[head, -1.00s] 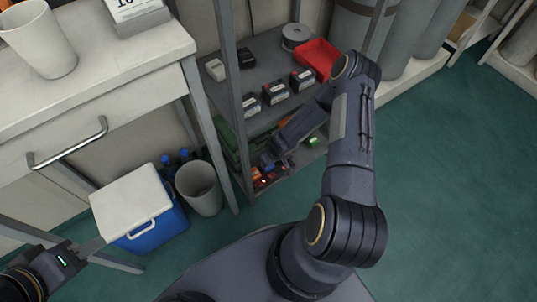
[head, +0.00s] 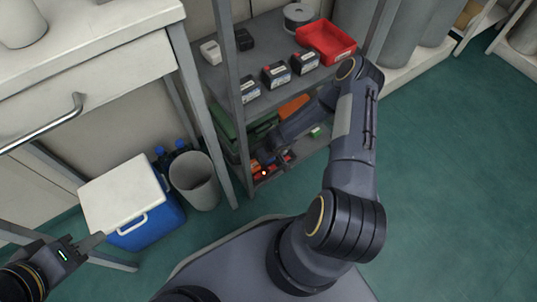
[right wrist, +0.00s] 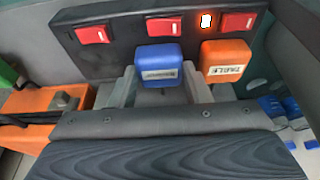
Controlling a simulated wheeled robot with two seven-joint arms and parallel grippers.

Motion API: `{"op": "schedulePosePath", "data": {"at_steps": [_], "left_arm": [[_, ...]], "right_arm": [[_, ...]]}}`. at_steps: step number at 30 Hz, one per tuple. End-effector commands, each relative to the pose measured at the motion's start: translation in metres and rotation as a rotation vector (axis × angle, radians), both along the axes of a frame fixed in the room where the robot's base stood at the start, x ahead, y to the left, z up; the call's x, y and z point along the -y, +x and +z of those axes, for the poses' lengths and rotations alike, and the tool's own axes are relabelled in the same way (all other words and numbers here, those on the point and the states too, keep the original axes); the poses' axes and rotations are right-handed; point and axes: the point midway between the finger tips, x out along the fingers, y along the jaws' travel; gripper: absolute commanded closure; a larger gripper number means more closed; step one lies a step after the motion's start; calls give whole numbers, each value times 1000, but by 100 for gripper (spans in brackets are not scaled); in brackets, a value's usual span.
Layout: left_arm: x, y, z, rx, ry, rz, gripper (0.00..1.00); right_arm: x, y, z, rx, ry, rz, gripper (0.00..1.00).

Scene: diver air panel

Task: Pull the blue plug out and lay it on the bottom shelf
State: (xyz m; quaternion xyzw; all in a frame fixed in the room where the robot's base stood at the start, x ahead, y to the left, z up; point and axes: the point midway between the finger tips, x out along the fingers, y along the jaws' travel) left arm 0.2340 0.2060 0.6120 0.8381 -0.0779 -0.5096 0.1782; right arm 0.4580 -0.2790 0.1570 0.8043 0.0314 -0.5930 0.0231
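The blue plug (right wrist: 158,65) shows in the right wrist view, at the front of a dark strip (right wrist: 125,30) with red rocker switches. The grey fingers of my right gripper (right wrist: 160,92) lie on either side of it, close to its sides; whether they touch it I cannot tell. In the head view my right forearm reaches into the rack and the blue plug is hidden. The bottom shelf (head: 300,152) of the grey rack is partly covered by my arm. My left gripper (head: 90,243) is at the lower left, away from the rack, with nothing visible in it.
An orange plug (right wrist: 226,62) sits just right of the blue one, under a lit lamp. An orange case (right wrist: 45,108) lies at left. A rack post (head: 230,90) stands in front. The upper shelf holds batteries and a red tray (head: 325,42). A bin (head: 195,182) and cooler (head: 125,195) stand left.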

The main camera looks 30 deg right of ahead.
Motion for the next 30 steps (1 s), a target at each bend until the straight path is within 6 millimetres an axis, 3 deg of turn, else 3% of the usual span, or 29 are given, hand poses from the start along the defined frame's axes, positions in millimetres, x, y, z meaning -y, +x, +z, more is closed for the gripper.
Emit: {"op": "schedulePosePath", "data": {"at_steps": [1, 4, 5, 11, 30], "left_arm": [[0, 0, 0, 0, 0, 0, 64], [0, 0, 0, 0, 0, 0, 64], [0, 0, 0, 0, 0, 0, 64], [0, 0, 0, 0, 0, 0, 64], [0, 0, 11, 0, 0, 0, 64]], "right_arm": [[0, 0, 0, 0, 0, 0, 65], [0, 0, 0, 0, 0, 0, 78], [0, 0, 0, 0, 0, 0, 58], [0, 0, 0, 0, 0, 0, 84], [0, 0, 12, 0, 1, 1, 85]]}}
